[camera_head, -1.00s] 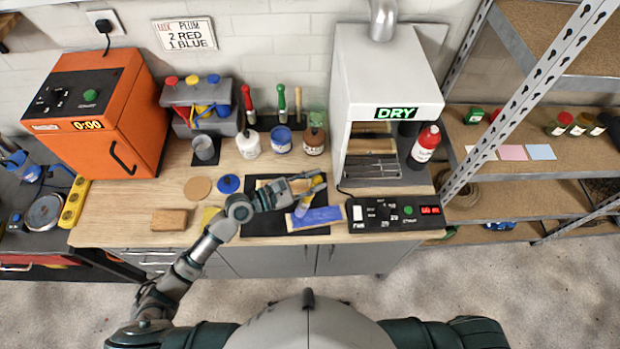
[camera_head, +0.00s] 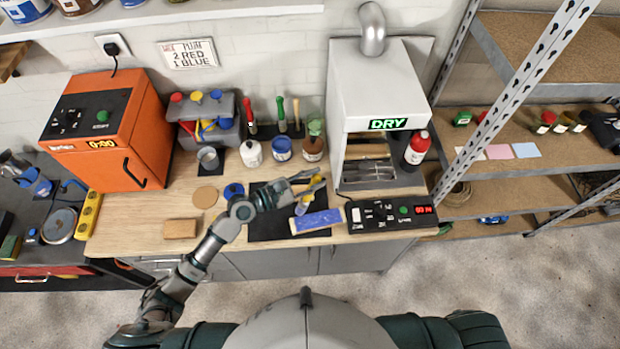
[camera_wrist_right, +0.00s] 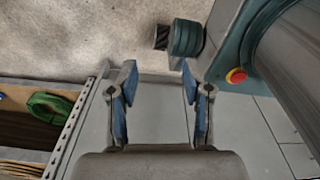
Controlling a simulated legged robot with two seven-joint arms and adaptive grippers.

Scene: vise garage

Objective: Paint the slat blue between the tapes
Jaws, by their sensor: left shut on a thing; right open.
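The slat (camera_head: 316,222) lies on a black mat (camera_head: 262,226) at the front of the bench. Its middle is blue and pale strips show at its ends; I cannot tell tape from bare wood there. My left gripper (camera_head: 308,184) is shut on a paintbrush with a yellow handle (camera_head: 316,182). The brush tip (camera_head: 302,208) points down at the slat's back edge, towards its left; I cannot tell whether it touches. The open blue paint can (camera_head: 282,149) stands behind. My right gripper (camera_wrist_right: 159,82) is open and empty in the wrist view, above the floor.
The DRY oven (camera_head: 378,120) stands behind to the right, with a control box (camera_head: 390,215) in front. An orange oven (camera_head: 110,135) stands at left. A wooden block (camera_head: 180,228), a cork disc (camera_head: 205,197) and a blue lid (camera_head: 233,190) lie left of the mat.

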